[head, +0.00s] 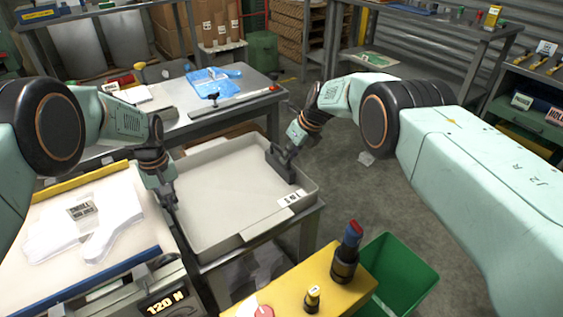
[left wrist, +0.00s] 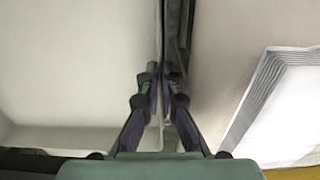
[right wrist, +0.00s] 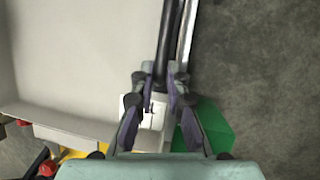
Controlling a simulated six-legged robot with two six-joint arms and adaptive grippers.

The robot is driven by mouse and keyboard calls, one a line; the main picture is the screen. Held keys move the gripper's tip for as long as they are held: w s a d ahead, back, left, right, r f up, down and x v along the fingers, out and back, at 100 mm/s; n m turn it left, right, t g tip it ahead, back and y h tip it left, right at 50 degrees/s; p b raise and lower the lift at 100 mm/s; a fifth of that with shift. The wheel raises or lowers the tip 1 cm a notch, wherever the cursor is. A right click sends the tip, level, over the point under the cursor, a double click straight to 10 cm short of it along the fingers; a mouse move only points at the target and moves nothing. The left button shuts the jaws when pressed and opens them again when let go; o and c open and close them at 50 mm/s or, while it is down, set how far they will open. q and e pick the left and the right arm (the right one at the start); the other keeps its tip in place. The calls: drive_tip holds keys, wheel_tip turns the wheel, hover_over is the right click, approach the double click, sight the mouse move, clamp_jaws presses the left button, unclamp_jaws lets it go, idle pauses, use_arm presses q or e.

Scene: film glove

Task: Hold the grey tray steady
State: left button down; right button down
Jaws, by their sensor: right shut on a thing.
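The grey tray (head: 225,215) is a shallow open box, empty inside, on a metal stand in the middle of the head view. Its pale floor also fills the left part of the right wrist view (right wrist: 80,55). My right gripper (head: 287,160) is shut on the tray's right side, at a dark bar along the wall. In the right wrist view (right wrist: 161,85) the bar runs between its fingers. My left gripper (head: 172,205) is at the tray's left wall. In the left wrist view (left wrist: 161,85) its fingers stand either side of the thin wall; whether they press it is unclear.
A sealing station with a bagged white glove (head: 95,225) stands close on the left. A yellow block (head: 315,285) with a dark red-topped tool (head: 348,250) and a green bin (head: 400,275) are in front. A grey bench (head: 180,120) is behind. Floor is open at right.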

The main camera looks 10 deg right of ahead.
use_arm(q)
drive_tip(key=shift+d+r, duration=0.1)
use_arm(e)
drive_tip(key=shift+s+a+f, duration=0.1)
drive_tip(key=shift+s+a, duration=0.2)
drive_tip(key=shift+a, duration=0.4)
drive_tip(key=shift+s+a+r, duration=0.1)
drive_tip(key=shift+s+a, duration=0.2)
drive_tip(key=shift+a, duration=0.35)
drive_tip(key=shift+s+a+f, duration=0.1)
drive_tip(key=shift+s+a, duration=0.2)
drive_tip(key=shift+a, duration=0.4)
idle(1.8)
idle(0.5)
drive_tip(key=c, duration=1.3)
unclamp_jaws()
drive_tip(key=shift+w+d, duration=0.1)
drive_tip(key=v, duration=1.2)
use_arm(q)
drive_tip(key=c, duration=2)
unclamp_jaws()
